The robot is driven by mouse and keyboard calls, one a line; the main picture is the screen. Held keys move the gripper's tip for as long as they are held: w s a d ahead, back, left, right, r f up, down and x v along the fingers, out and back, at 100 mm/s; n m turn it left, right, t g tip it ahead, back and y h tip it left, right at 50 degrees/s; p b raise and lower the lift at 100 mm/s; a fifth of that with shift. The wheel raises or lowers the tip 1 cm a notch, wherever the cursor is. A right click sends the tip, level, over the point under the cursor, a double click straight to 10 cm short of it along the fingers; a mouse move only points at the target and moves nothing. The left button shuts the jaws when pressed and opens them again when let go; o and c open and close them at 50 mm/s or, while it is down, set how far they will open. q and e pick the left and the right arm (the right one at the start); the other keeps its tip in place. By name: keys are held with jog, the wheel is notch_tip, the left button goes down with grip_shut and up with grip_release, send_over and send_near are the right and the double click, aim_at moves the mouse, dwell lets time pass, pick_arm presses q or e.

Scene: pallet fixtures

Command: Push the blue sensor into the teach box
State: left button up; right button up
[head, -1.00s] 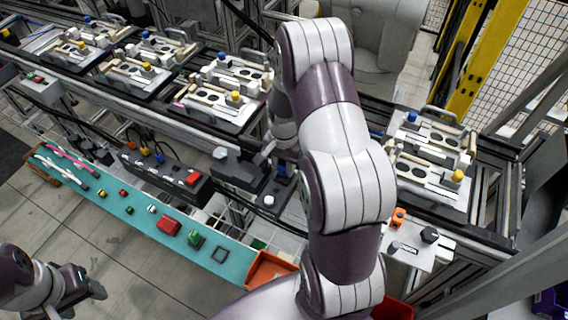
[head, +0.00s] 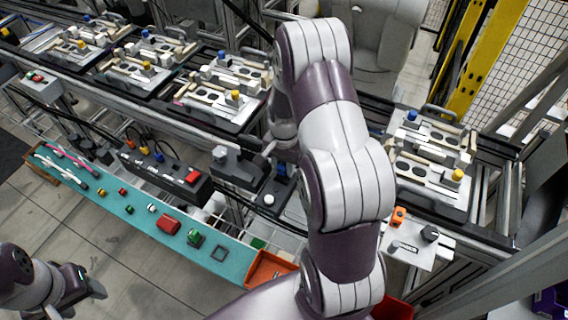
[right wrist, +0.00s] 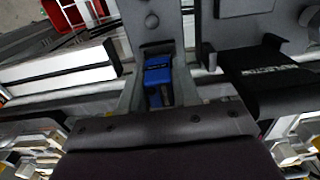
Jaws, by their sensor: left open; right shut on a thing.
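The blue sensor (right wrist: 158,76) sits between the fingers of my right gripper (right wrist: 158,92) in the right wrist view, and the gripper is shut on it. In the head view my right arm hides most of this gripper. A dark box (head: 240,172) with a white button is beside it on the front rail; I cannot tell for certain that this is the teach box, or whether the sensor touches it. My left gripper (head: 88,290) is open and empty at the lower left, away from the fixtures.
A black box with a red button (head: 193,177) stands to the left on the rail. A teal shelf (head: 130,208) holds several small parts, with an orange bin (head: 268,268) at its end. Pallets (head: 225,95) line the conveyor behind. A black labelled block (right wrist: 262,75) is close right of the right gripper.

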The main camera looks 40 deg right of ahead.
jog(key=shift+f+b, duration=0.4)
jog(key=shift+f, duration=0.2)
dwell(0.4)
jog(key=shift+s+f, duration=0.1)
jog(key=shift+f, duration=0.05)
jog(key=o, duration=1)
jog(key=shift+o, duration=0.6)
jog(key=shift+a, duration=0.2)
jog(key=shift+f, duration=0.1)
